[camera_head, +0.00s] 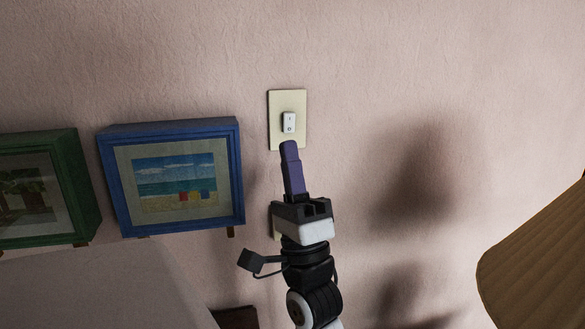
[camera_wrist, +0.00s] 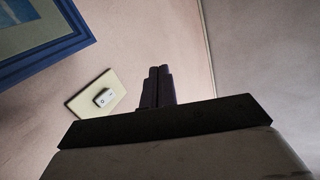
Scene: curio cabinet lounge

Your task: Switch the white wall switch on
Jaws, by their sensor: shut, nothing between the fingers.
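The white wall switch (camera_head: 289,122) is a small rocker on a cream plate (camera_head: 276,104) fixed to the pink wall. In the wrist view the switch (camera_wrist: 104,97) and its plate (camera_wrist: 80,103) show left of my fingers. My gripper (camera_head: 289,147) is shut and empty, its purple fingers pointing up just below the rocker in the head view, over the plate's lower edge. The fingertips show in the wrist view (camera_wrist: 159,70) too, to the right of the plate. I cannot tell whether they touch the wall.
A blue-framed beach picture (camera_head: 238,180) hangs left of the switch, with a green-framed picture (camera_head: 78,185) beyond it. Another plate (camera_head: 276,222) is partly hidden behind my gripper. A ribbed brown object (camera_head: 535,255) is at the lower right. The wall right of the switch is clear.

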